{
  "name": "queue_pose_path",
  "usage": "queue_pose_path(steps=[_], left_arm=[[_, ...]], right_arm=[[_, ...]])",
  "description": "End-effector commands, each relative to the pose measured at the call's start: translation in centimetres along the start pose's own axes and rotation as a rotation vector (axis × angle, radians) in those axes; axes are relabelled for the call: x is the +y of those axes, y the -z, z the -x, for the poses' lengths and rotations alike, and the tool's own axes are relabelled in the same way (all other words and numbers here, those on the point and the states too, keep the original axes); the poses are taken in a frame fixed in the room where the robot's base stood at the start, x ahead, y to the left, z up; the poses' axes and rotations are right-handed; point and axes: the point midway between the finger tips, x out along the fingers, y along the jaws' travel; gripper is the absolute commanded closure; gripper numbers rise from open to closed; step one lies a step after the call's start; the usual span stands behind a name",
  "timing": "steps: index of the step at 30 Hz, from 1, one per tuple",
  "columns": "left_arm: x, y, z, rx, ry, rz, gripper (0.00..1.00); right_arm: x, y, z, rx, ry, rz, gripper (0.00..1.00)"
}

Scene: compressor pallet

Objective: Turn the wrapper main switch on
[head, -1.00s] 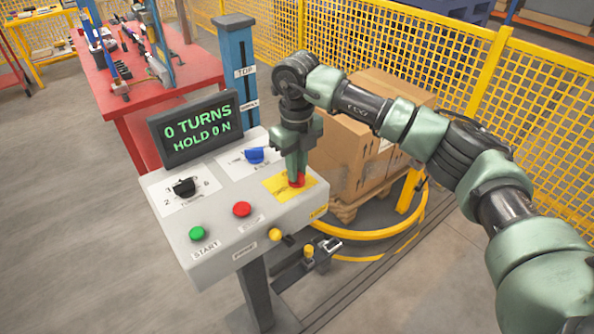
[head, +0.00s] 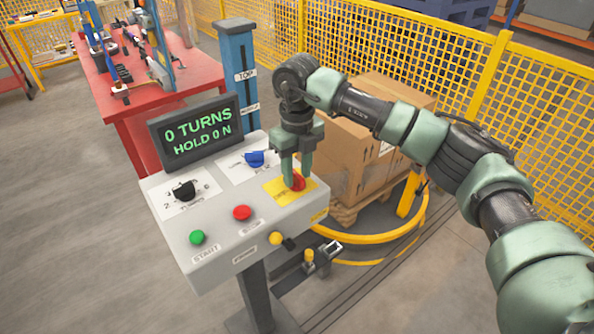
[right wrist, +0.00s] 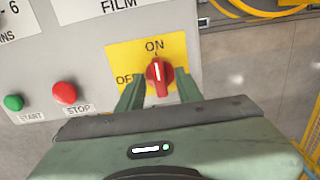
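The wrapper main switch is a red rotary knob (head: 298,182) on a yellow plate at the right of the grey control panel (head: 228,211). In the right wrist view the knob (right wrist: 159,77) has its white mark pointing up at the word ON; OFF is to its left, partly hidden by a finger. My right gripper (head: 296,175) is at the knob, pointing down. Its fingers (right wrist: 160,89) are spread, one on each side of the knob, with gaps visible. My left gripper is not in view.
The lit display (head: 198,131) reads "0 TURNS HOLD 0 N". The panel also has a green start button (head: 197,237), a red stop button (head: 242,213), a black knob (head: 185,190) and a blue knob (head: 255,158). Boxes (head: 352,155) on a pallet stand behind my right arm.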

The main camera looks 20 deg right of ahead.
Motion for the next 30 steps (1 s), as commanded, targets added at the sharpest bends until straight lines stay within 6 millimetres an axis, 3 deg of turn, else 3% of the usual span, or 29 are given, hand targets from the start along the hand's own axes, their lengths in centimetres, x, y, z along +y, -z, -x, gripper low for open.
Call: queue_pose_path(steps=[5,18,30], left_arm=[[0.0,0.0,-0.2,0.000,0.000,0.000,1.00],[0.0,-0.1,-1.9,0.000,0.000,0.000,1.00],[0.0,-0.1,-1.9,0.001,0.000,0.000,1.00]], right_arm=[[0.0,0.0,0.5,-0.001,0.000,0.001,0.65],[0.0,-0.1,7.0,-0.002,0.001,0.000,0.65],[0.0,0.0,7.8,0.001,0.000,0.000,0.65]])
